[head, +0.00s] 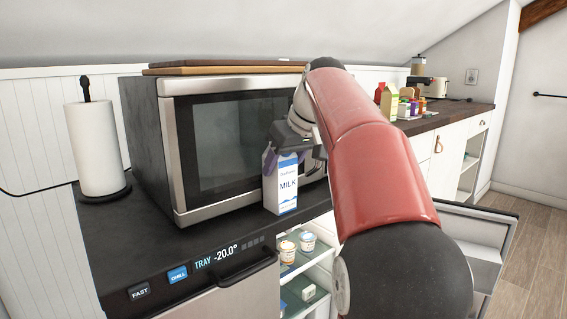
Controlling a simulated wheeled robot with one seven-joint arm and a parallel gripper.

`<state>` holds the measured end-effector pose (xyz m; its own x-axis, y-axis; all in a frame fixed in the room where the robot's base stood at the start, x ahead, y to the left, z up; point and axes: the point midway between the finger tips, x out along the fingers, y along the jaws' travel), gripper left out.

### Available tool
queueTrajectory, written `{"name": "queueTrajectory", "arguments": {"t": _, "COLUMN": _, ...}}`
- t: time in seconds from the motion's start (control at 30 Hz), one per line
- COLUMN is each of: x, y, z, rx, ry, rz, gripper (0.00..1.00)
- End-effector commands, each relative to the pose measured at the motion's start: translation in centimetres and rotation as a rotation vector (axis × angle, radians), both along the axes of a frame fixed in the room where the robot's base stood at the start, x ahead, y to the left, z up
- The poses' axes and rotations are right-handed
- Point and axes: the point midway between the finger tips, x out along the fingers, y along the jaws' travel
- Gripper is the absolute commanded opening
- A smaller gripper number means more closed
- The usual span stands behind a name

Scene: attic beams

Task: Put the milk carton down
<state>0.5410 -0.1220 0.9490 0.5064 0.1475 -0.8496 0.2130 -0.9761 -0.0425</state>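My arm and gripper partly hide the carton's top. The carton's base is at or just above the dark countertop (135,225), close to its front edge; I cannot tell whether it touches.
A microwave (166,150) with boards on top stands behind the carton. A paper towel roll (96,150) is at left. Below, an open fridge compartment (318,262) holds several small tubs, with its open door (480,245) at right. Cartons and jars (402,104) stand on the far counter.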

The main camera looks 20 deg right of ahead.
Motion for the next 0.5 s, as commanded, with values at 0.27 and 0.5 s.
{"name": "queueTrajectory", "arguments": {"t": 0.27, "x": -0.01, "y": 0.01, "z": 0.04, "rx": 0.0, "ry": 0.0, "rz": 0.0, "gripper": 0.75}}
{"name": "queueTrajectory", "arguments": {"t": 0.5, "x": -0.19, "y": -0.07, "z": 0.68, "rx": -0.001, "ry": -0.001, "rz": -0.001, "gripper": 0.75}}
